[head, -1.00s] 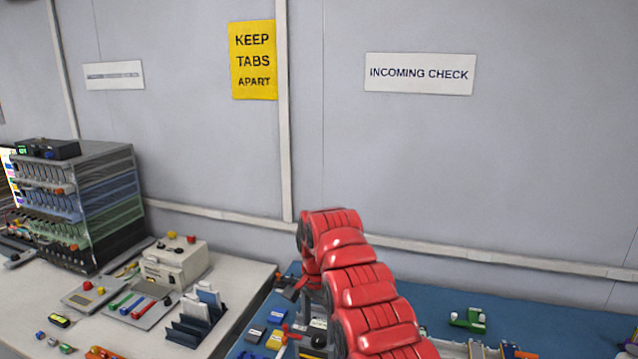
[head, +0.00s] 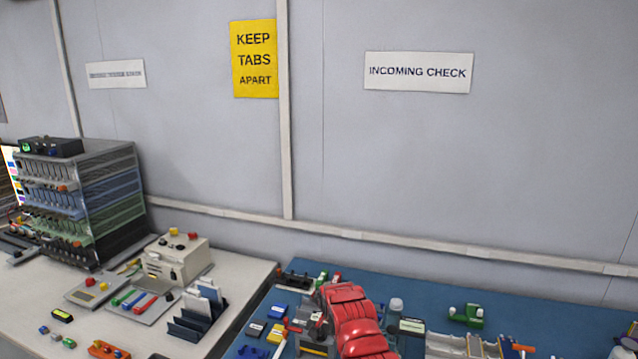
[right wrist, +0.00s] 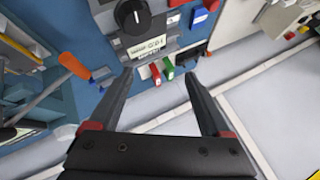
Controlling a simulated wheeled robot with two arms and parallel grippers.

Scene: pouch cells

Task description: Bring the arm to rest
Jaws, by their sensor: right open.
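My right arm (head: 355,320) is red and comes up from the bottom of the head view, low over the blue mat (head: 560,325). Its gripper is hard to make out there. In the right wrist view my right gripper (right wrist: 160,85) has its two dark fingers spread apart with nothing between them. Beyond the fingertips is a grey device with a black knob (right wrist: 133,16) and a small display. Green and red parts (right wrist: 160,72) lie near the fingertips, apparently not held. My left gripper is not in view.
A white bench (head: 235,275) on the left carries a layered rack (head: 80,200), a cream box with buttons (head: 175,258) and a dark slotted holder (head: 200,318). A green item (head: 467,315) and a grey channelled fixture (head: 450,343) are on the blue mat. The wall stands behind.

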